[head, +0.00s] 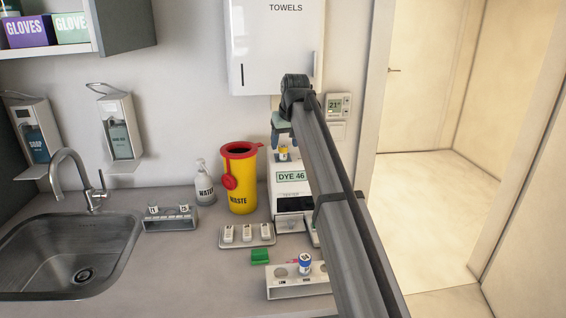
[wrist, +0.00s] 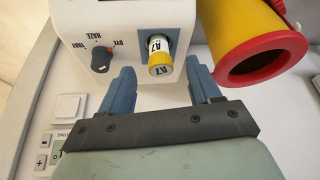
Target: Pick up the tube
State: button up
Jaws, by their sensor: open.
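A tube (wrist: 160,52) with a yellow band and A7 labels sticks out of a socket in a white device (wrist: 85,18). My gripper (wrist: 163,84) is open, with one blue finger on each side of the tube's line and the tube between and just ahead of the tips. I cannot tell whether a finger touches it. In the head view the tube's yellow part (head: 283,155) shows below my gripper (head: 281,138), on top of the device (head: 285,190) marked DYE 46. Another tube (head: 305,264), with blue and white parts, stands in a white rack (head: 290,291).
A yellow waste bin (head: 241,190) with a red rim stands left of the device. A tray (head: 262,240) of white pieces, a green block (head: 260,256) and a small rack (head: 170,220) lie on the counter. A sink (head: 70,245) is at left.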

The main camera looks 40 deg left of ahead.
aim_at(284, 147)
jog(key=shift+x, duration=2.35)
jog(key=shift+w+a+r, duration=0.1)
jog(key=shift+c, duration=0.4)
grip_shut()
